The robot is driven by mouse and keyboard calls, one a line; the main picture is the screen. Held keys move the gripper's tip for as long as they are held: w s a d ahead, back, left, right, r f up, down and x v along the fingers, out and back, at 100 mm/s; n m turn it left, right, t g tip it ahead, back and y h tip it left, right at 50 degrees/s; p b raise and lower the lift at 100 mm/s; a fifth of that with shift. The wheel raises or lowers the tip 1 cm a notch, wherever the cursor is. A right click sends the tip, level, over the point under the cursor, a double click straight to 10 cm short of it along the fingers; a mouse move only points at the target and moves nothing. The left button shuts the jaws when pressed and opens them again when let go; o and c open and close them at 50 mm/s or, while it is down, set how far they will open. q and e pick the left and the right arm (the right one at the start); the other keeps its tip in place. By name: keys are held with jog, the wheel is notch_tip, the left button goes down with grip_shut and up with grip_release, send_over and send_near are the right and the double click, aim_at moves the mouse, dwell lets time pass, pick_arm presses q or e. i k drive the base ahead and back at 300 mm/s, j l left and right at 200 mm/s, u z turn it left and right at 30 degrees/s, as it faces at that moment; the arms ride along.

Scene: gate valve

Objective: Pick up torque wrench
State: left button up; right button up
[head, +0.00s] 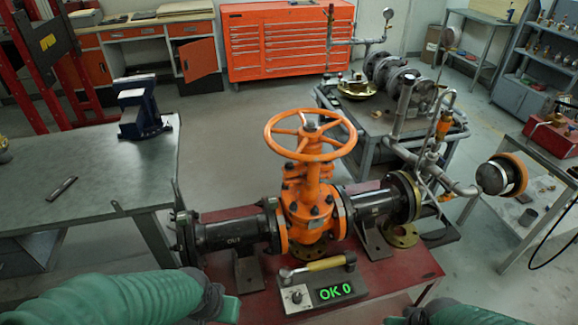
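A tool with a yellow handle and a dark head (318,264), which looks like the torque wrench, lies across the top of a grey box (297,299). The box has a dial and a green display reading "OK 0". It sits at the front of a dark red table, before the orange gate valve (312,200) with its orange handwheel. My green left arm comes in at the bottom left and my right arm shows only a little at the bottom right. Neither gripper's fingers are in view. Both arms are apart from the tool in the picture.
Black pipe sections with metal supports flank the valve on the red table (385,275). A grey workbench (85,170) with a blue vise (140,110) stands at left. Another bench with pipework (400,120) stands behind at right. An orange tool cabinet (280,45) stands at the back.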

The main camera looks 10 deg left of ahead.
aim_at(287, 273)
jog(key=i+l+u, duration=0.1)
jog(key=u, duration=0.3)
jog(key=i+l+u, duration=0.1)
jog(key=u, duration=0.3)
jog(key=l+u, duration=0.4)
jog(key=i+j, duration=0.05)
jog(key=j, duration=0.05)
